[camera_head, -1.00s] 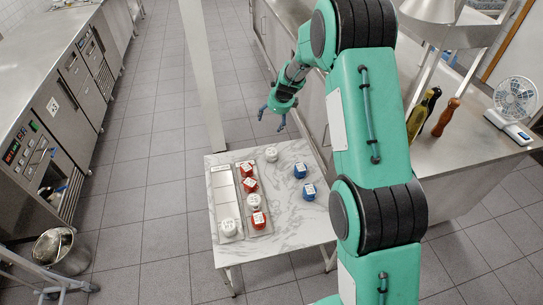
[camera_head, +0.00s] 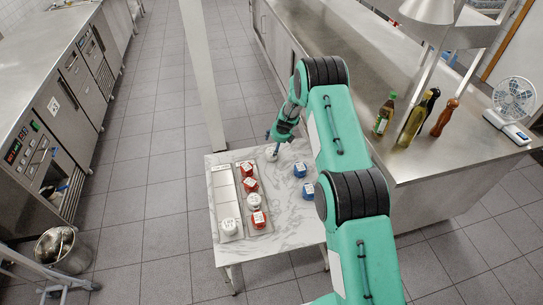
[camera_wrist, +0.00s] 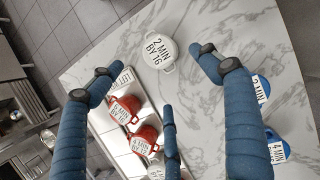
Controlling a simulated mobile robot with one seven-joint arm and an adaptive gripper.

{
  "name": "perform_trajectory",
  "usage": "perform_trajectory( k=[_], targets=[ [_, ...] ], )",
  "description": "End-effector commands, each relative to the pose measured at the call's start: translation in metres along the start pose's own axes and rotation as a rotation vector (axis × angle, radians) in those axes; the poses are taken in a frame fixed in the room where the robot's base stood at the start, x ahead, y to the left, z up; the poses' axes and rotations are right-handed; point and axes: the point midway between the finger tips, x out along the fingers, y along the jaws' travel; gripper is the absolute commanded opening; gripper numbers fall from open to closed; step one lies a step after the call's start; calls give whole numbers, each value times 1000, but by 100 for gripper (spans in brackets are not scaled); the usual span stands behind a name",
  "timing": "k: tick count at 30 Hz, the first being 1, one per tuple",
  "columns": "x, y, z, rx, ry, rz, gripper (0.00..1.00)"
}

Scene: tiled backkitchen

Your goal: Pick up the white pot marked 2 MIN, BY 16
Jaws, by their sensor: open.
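The white pot marked 2 MIN, BY 16 (camera_wrist: 158,50) stands upright on the marble table, lid label readable, near the top middle of the wrist view. In the head view the pot (camera_head: 271,156) is at the table's far edge, partly covered by my gripper. My gripper (camera_wrist: 152,68) is open, its blue fingers spread and empty. In the wrist view the pot lies between and slightly beyond the two upper fingertips; no contact shows. In the head view my gripper (camera_head: 274,147) is just above the pot; the exact gap is hard to tell.
White pots (camera_head: 229,227) stand toward the table's near side. Two blue pots (camera_head: 308,191) stand at right. The steel counter (camera_head: 400,165) with bottles borders the table's right side.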

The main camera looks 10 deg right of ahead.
Motion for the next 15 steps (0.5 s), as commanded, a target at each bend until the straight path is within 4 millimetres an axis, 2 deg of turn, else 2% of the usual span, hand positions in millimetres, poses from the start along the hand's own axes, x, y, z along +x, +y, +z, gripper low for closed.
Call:
perform_trajectory(
  k=[10, 15],
  targets=[
    [1, 0, 0, -1, 0, 0, 78],
    [10, 0, 0, -2, 0, 0, 78]
  ],
)
